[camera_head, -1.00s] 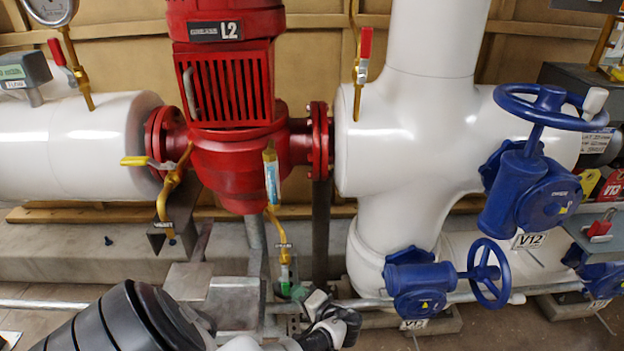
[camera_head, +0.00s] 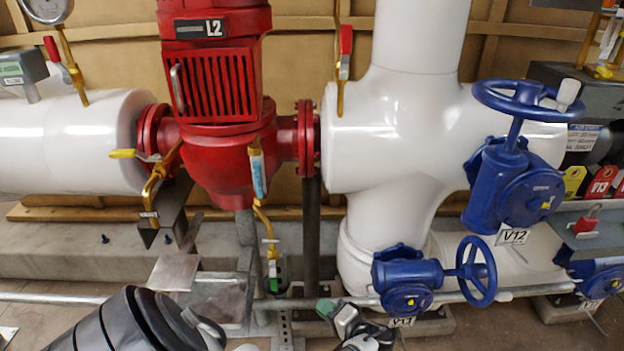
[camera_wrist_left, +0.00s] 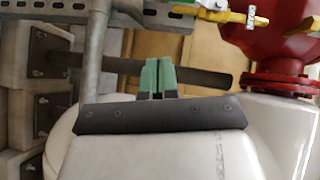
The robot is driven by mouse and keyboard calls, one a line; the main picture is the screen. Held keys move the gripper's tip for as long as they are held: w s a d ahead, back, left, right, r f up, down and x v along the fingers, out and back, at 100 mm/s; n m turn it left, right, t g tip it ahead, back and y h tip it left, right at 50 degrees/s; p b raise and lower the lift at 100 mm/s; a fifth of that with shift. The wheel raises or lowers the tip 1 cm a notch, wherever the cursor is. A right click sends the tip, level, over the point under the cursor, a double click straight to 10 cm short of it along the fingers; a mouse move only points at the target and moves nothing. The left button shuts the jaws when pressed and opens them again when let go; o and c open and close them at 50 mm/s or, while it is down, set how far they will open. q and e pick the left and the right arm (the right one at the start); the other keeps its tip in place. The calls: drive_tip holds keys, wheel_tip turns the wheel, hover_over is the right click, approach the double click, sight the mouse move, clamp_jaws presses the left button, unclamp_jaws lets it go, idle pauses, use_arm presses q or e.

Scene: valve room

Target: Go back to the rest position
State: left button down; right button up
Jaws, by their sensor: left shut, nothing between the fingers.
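My left arm comes in at the bottom left of the head view.
A white pipe (camera_head: 395,130) with a large blue handwheel (camera_head: 525,100) stands at the right. A thin horizontal rail (camera_head: 530,291) runs low across the scene. Bare floor shows at the bottom right.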

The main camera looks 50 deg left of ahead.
use_arm(q)
drive_tip(key=shift+d, duration=0.55)
